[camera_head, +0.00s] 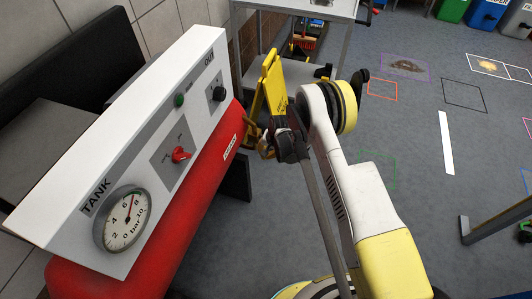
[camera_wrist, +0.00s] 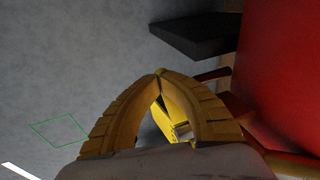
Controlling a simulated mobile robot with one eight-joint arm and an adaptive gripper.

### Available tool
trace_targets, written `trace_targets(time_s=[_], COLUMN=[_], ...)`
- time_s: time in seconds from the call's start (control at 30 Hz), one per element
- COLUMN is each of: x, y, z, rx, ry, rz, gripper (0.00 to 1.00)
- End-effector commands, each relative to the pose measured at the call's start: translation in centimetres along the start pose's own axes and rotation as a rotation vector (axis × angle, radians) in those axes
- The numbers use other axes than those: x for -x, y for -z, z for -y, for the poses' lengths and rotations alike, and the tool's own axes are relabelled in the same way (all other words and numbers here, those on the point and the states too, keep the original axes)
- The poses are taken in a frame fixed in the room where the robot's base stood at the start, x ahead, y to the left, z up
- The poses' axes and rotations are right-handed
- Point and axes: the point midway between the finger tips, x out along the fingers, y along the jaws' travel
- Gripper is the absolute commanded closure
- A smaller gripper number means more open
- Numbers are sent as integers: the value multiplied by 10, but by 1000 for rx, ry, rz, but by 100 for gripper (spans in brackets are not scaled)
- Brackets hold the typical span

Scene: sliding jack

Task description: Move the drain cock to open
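The red tank (camera_head: 205,190) lies under a white panel marked TANK (camera_head: 130,160). The panel carries a round gauge (camera_head: 125,218), a red knob (camera_head: 181,154), a black knob (camera_head: 218,93) and a green button (camera_head: 179,100). The red tank side (camera_wrist: 287,70) fills the right of the wrist view. I cannot clearly make out the drain cock in either view. My gripper (camera_head: 262,146) is beside the tank's far end, partly hidden by my wrist. In the wrist view its two curved fingers (camera_wrist: 160,73) meet at the tips, with no object seen between the tips.
A black block-like foot (camera_wrist: 195,35) juts out beside the tank. A yellow folding sign (camera_head: 270,85) stands behind my gripper; something yellow (camera_wrist: 168,122) shows through the finger gap. A grey-framed table (camera_head: 290,10) stands beyond. The marked grey floor right of my arm is mostly open.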

Motion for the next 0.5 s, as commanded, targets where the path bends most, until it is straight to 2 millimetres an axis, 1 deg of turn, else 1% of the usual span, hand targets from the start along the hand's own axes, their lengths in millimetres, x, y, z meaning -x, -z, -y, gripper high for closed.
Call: trace_targets(time_s=[0.23, 0.5], x=[-10, -17], y=[3, 8], z=[-3, -4], rx=[-1, 44], ry=[0, 1], rz=[-1, -161], gripper=[100, 100])
